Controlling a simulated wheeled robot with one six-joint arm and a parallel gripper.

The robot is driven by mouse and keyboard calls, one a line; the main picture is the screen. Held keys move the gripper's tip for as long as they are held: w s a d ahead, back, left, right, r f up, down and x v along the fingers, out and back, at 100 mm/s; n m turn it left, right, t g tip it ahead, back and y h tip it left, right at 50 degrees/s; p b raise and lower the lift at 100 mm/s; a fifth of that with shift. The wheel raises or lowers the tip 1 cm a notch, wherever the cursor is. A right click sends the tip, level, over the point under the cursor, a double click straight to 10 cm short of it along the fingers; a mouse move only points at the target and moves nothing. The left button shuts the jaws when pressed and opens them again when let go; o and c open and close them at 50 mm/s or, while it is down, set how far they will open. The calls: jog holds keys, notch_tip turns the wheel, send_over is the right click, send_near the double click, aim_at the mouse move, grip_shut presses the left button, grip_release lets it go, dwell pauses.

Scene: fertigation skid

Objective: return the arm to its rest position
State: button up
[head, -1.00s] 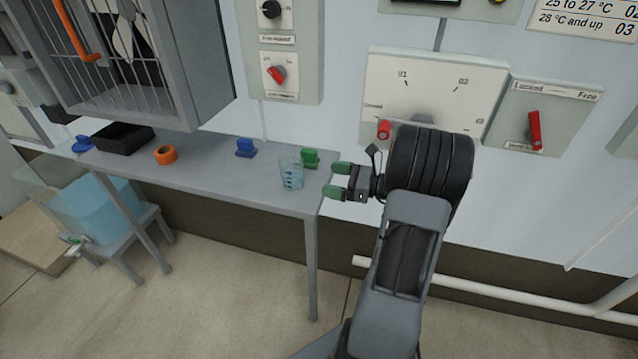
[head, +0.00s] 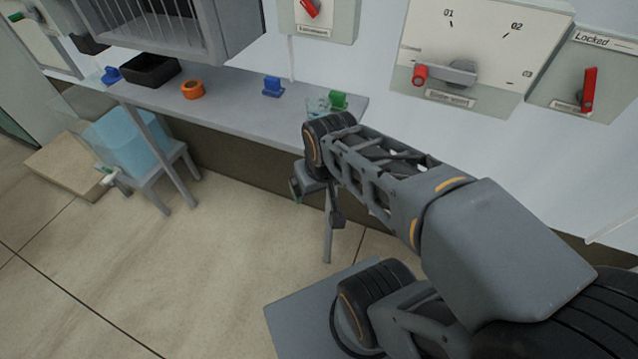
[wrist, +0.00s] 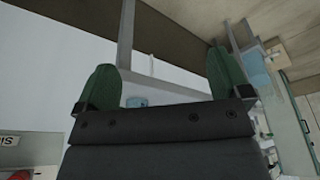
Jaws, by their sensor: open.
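My arm folds across the right half of the head view, with its wrist in front of the bench's right end. My gripper (head: 297,188) hangs low there, partly hidden by the wrist, in front of and below the bench top. In the wrist view my gripper (wrist: 165,80) shows two green fingertips set wide apart with nothing held between them. It is open and empty.
The grey bench (head: 225,118) carries a black tray (head: 150,70), orange ring (head: 193,89), blue block (head: 272,86), green block (head: 338,100) and partly hidden beaker (head: 317,103). A water tank (head: 125,143) stands lower left. A lever dial (head: 455,73) and red switch (head: 588,90) are on the wall.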

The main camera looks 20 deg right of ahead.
notch_tip(320, 180, up, 17)
jog(key=p, duration=1.5)
jog(key=shift+t+p, duration=0.3)
jog(key=shift+p, duration=0.05)
jog(key=shift+w, duration=0.1)
